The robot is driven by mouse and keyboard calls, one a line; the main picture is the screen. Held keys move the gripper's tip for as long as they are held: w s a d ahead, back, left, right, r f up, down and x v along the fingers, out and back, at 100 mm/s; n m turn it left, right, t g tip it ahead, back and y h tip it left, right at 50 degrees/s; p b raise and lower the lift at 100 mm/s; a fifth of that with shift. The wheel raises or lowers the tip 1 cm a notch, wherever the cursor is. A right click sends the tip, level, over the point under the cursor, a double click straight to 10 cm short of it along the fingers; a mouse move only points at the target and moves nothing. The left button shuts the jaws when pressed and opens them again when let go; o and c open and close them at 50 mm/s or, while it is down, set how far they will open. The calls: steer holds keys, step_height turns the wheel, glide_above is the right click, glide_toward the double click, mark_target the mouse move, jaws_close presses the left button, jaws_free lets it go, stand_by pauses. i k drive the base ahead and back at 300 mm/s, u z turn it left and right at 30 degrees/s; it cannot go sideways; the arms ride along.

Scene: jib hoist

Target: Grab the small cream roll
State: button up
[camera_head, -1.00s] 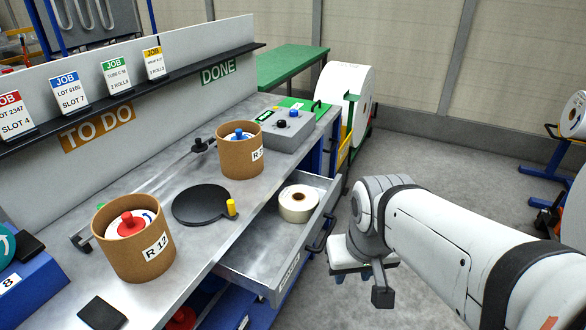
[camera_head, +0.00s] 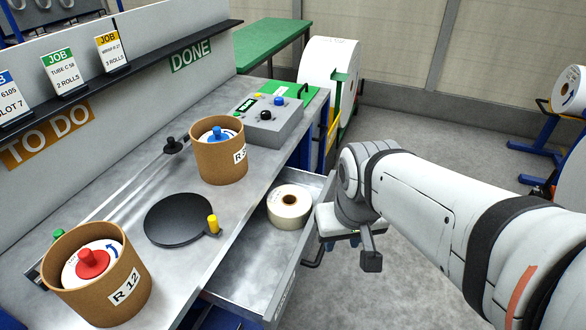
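The small cream roll (camera_head: 289,206) lies flat in the open drawer (camera_head: 243,277), near its far end, with its dark core hole facing up. My gripper (camera_head: 371,258) is at the end of my arm, to the right of the drawer and a little lower in the picture than the roll. It appears apart from the roll. Only part of the gripper shows beside my wrist, and whether its fingers are open or shut cannot be seen.
Two cardboard tubs, R 12 (camera_head: 125,296) and another (camera_head: 221,165), stand on the workbench. A black disc (camera_head: 183,219) with a yellow knob lies between them. A grey control box (camera_head: 270,124) is further back. A large white roll (camera_head: 330,72) stands beyond the bench.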

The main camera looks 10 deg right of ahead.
mark_target(289, 207)
steer(key=u, duration=1.9)
steer(key=k, duration=0.95)
steer(key=z, duration=1.55)
steer(key=i, duration=1)
steer(key=z, duration=0.1)
